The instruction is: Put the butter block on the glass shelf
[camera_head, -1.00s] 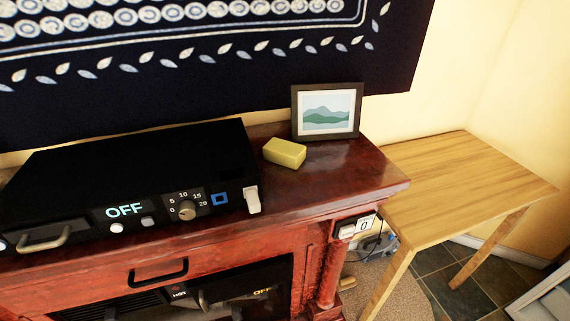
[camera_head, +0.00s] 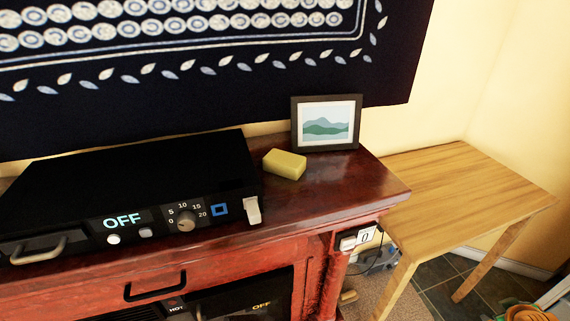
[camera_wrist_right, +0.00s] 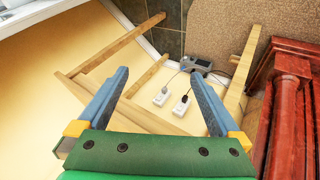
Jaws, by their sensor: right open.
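The butter block (camera_head: 284,164) is a pale yellow block. It lies on the glossy red-brown top (camera_head: 322,182) of the cabinet, between the black appliance and the picture frame. My right gripper (camera_wrist_right: 160,73) is open and empty in the right wrist view, with its blue-grey fingers spread apart. Only a small orange and green part of it shows at the bottom right corner of the head view, far from the butter. My left gripper is not in view. I cannot make out a glass shelf in either view.
A black appliance (camera_head: 130,190) reading OFF stands left of the butter. A framed picture (camera_head: 326,123) stands just behind it. A light wooden table (camera_head: 465,190) stands to the right, its top bare. White plugs (camera_wrist_right: 161,97) and a grey device (camera_wrist_right: 196,65) lie below.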

